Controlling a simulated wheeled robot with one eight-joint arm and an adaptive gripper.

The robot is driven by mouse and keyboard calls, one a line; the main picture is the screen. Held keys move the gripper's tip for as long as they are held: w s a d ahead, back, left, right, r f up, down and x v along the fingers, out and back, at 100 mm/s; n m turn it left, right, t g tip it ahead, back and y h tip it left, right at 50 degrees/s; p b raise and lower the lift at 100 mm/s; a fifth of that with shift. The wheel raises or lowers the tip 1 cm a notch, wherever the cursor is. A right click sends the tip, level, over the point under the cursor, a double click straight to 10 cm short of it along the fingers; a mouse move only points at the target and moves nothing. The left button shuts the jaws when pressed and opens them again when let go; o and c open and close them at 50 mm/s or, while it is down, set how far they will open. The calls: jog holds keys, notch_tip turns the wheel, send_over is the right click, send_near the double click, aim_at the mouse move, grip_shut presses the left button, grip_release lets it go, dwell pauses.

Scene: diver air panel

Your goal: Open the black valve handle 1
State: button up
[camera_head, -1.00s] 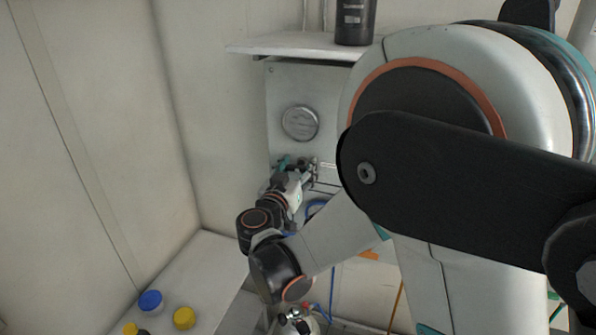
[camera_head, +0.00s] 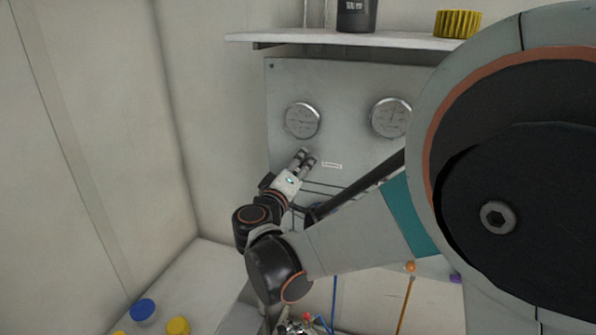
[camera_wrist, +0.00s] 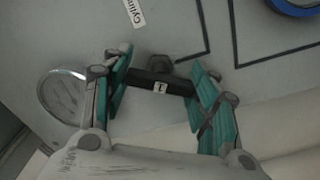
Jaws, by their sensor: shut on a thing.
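The black valve handle 1 (camera_wrist: 180,84) is a short dark bar with a white "1" label, on the grey panel in the wrist view. My gripper (camera_wrist: 168,70) has a teal-padded finger at each end of the bar and is shut on it. In the head view my gripper (camera_head: 305,158) is at the panel below the left gauge, and it hides the handle there. I cannot tell the handle's exact turn angle from the head view.
Two round gauges, left (camera_head: 302,120) and right (camera_head: 391,117), sit on the panel (camera_head: 345,85). A shelf (camera_head: 300,39) above holds a black container (camera_head: 356,14) and a yellow knobbed cap (camera_head: 457,23). Blue (camera_head: 143,311) and yellow (camera_head: 177,326) caps are at the lower left.

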jog(key=shift+n+b, duration=0.65)
jog(key=shift+n, duration=1.65)
jog(key=o, duration=1.1)
